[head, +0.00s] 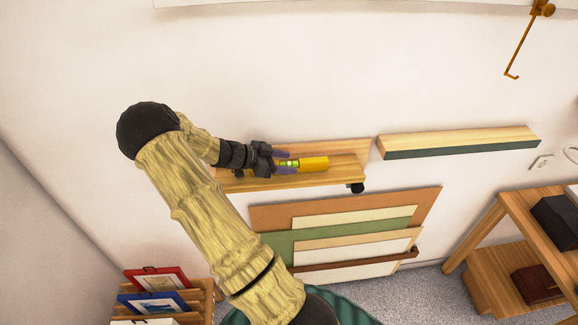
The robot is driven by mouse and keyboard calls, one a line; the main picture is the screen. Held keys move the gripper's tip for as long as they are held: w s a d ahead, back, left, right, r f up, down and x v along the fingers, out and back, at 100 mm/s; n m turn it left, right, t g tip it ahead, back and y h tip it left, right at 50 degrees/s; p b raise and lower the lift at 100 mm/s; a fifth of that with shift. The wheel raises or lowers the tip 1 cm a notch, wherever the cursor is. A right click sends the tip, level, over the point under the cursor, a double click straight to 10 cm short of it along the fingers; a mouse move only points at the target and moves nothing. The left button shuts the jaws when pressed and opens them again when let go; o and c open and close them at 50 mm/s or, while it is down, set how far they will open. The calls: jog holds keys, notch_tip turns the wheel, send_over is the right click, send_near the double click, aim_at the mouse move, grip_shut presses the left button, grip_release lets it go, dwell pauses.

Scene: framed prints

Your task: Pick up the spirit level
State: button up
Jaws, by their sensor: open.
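The spirit level (313,164) is yellow with a greenish vial near its left end. It lies on a wooden wall shelf (345,178) in the middle of the head view. My gripper (281,161) is at the left end of the level, with its purple fingers apart, one toward the wall side and one toward the front. The fingers appear to lie on either side of the level's left end. Whether they touch it cannot be told. My wrist hides the left part of the shelf.
A second wooden ledge (459,141) is on the wall to the right. Boards (270,215) lean below the shelf. A rack with framed prints (155,303) stands at lower left, a wooden table (500,212) at right. A brass hook (520,50) hangs at upper right.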

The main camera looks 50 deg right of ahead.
aim_at(284, 162)
jog(key=shift+c, duration=0.4)
grip_shut()
jog(key=shift+r, duration=0.1)
notch_tip(284, 162, up, 10)
jog(key=b, duration=0.3)
jog(key=shift+b, duration=0.4)
